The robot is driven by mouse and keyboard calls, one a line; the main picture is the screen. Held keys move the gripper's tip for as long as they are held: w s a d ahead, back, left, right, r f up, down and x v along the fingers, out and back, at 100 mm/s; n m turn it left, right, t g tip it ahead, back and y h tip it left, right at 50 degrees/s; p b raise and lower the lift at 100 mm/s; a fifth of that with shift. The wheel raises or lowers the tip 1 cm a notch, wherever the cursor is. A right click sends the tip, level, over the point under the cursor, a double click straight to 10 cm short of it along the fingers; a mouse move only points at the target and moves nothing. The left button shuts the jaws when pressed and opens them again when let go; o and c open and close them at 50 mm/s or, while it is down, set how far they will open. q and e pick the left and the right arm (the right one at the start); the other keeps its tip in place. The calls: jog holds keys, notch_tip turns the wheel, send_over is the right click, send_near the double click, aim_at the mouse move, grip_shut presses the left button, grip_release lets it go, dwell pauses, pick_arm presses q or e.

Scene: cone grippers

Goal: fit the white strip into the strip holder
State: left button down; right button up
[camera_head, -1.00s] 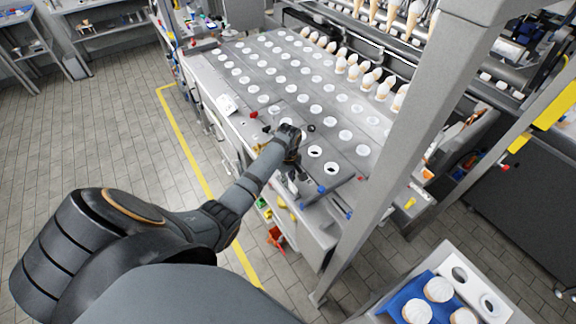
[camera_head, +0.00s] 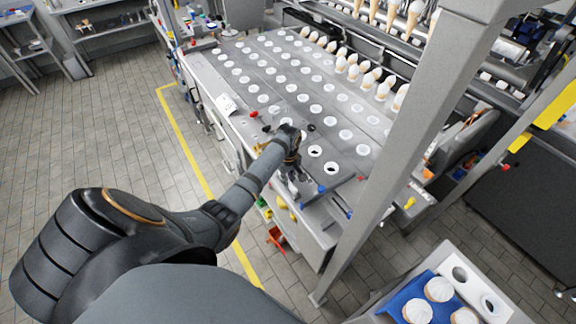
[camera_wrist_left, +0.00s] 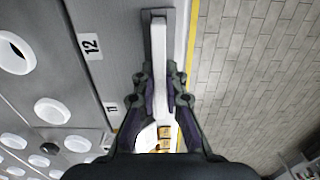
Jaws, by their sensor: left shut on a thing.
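The white strip (camera_wrist_left: 159,55) is long and narrow and runs up the middle of the left wrist view. My left gripper (camera_wrist_left: 160,85) is shut on it, with one dark finger on each side. A grey narrow piece (camera_wrist_left: 171,22), which looks like the strip holder, borders the far end of the strip. I cannot tell whether the strip sits inside it or just above it. In the head view my left gripper (camera_head: 293,178) is at the near edge of the machine table, and the strip is too small to make out there. My right gripper is not in view.
The grey machine table (camera_head: 283,88) has rows of white-rimmed holes. Labels 12 (camera_wrist_left: 90,46) and 11 (camera_wrist_left: 110,108) lie left of the strip. A grey post (camera_head: 410,130) stands to the right. A blue tray (camera_head: 405,300) with white-topped cones is at lower right.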

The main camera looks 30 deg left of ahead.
pick_arm(q)
jog(key=shift+f, duration=0.25)
jog(key=shift+r, duration=0.15)
jog(key=shift+r, duration=0.35)
jog(key=shift+f, duration=0.5)
dwell(2.1)
jog(key=shift+r, duration=0.25)
jog(key=shift+r, duration=0.25)
jog(key=shift+f, duration=0.5)
dwell(1.9)
jog(key=c, duration=1.3)
grip_release()
jog(key=shift+c, duration=0.2)
